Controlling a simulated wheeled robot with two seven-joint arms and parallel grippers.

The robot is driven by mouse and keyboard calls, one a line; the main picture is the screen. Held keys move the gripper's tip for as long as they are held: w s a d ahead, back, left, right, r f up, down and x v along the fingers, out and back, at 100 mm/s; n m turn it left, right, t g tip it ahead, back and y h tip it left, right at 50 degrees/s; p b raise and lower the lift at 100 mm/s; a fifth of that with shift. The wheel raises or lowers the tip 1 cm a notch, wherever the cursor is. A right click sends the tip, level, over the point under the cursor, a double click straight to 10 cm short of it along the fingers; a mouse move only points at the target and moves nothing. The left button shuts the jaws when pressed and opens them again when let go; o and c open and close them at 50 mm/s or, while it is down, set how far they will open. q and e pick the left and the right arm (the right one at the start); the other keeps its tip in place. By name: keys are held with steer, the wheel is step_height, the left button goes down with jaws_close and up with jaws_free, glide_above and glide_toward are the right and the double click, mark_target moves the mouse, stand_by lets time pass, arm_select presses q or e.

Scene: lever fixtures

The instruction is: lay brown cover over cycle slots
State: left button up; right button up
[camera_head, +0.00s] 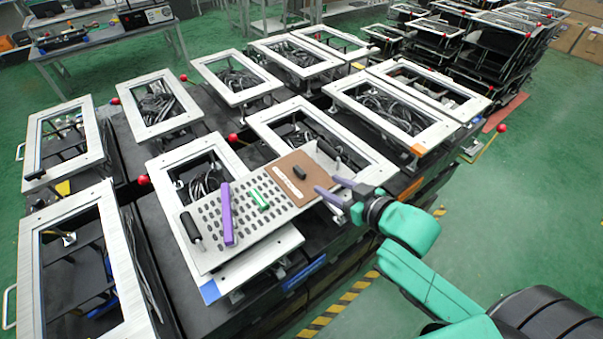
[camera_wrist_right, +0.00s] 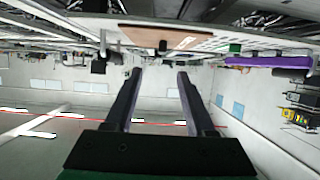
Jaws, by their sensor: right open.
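The brown cover (camera_head: 292,181), a flat plate with a small black knob (camera_head: 299,172), lies at the right end of a grey perforated tray (camera_head: 203,255). The cover also shows in the right wrist view (camera_wrist_right: 180,39). The tray has rows of oval slots (camera_head: 213,241), which are uncovered left of the brown cover. My right gripper (camera_head: 330,188), with purple fingers, is open and empty just right of the cover. In the right wrist view its two fingers (camera_wrist_right: 158,74) are apart with nothing between them. My left gripper is not in view.
A purple bar (camera_head: 227,213) and a green block (camera_head: 259,200) sit on the tray. Black handles (camera_head: 191,227) stand at its ends. Several white-framed lever fixtures (camera_head: 160,103) with red knobs surround it. Open green floor (camera_head: 520,220) lies to the right.

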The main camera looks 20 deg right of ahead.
mark_target(300, 170)
steer(key=p+x, duration=0.1)
steer(key=x, duration=0.6)
steer(key=shift+w+a+p, duration=0.3)
steer(key=shift+a+p, duration=0.05)
steer(key=p+x, duration=0.2)
steer(key=x, duration=0.3)
steer(key=shift+w+a+f, duration=0.1)
steer(key=shift+w, duration=0.05)
jaws_close()
